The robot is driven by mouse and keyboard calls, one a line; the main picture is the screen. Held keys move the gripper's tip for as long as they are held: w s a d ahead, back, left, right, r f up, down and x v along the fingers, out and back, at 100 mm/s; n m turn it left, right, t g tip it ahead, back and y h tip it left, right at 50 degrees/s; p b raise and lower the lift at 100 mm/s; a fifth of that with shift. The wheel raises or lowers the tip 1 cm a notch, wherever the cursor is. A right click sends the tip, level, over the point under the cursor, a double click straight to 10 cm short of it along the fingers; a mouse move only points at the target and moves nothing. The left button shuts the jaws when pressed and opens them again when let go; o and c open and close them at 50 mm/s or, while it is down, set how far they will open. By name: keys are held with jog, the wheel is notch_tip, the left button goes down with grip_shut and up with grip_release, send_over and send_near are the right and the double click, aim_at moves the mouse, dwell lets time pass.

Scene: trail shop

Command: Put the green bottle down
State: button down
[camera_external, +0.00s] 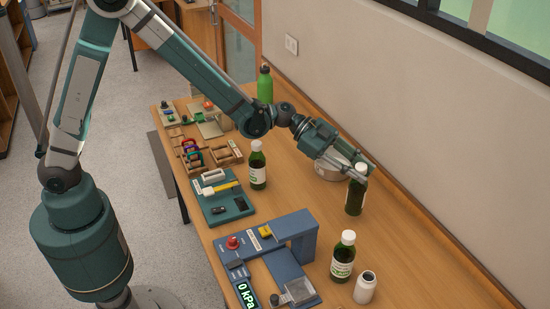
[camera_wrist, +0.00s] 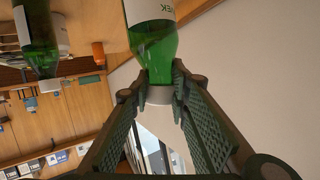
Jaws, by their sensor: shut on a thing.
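A dark green bottle (camera_external: 355,197) with a white cap is upright under my gripper (camera_external: 359,173) at the right of the table in the external view. My gripper is shut on its cap and neck. In the wrist view the held bottle (camera_wrist: 152,42) shows its green shoulder and white label, with the fingers (camera_wrist: 161,87) on both sides of the cap. I cannot tell whether its base touches the table. Two similar bottles stand on the table, one at the middle (camera_external: 258,170) and one nearer the front (camera_external: 343,258). A bright green bottle (camera_external: 265,86) stands at the back.
A pale bowl (camera_external: 326,173) sits partly hidden behind my gripper. A white jar (camera_external: 365,288) stands by the front bottle. A blue device (camera_external: 285,262), a teal tray (camera_external: 219,211) and wooden organisers (camera_external: 190,158) line the left side. Bare table (camera_external: 300,205) lies between.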

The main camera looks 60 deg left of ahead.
jog(key=shift+f, duration=1.9)
jog(key=shift+f+b, duration=0.1)
jog(key=shift+b, duration=0.25)
jog(key=c, duration=2.2)
grip_release()
jog(key=shift+o, duration=0.2)
jog(key=p+v, duration=0.1)
jog(key=v, duration=1.1)
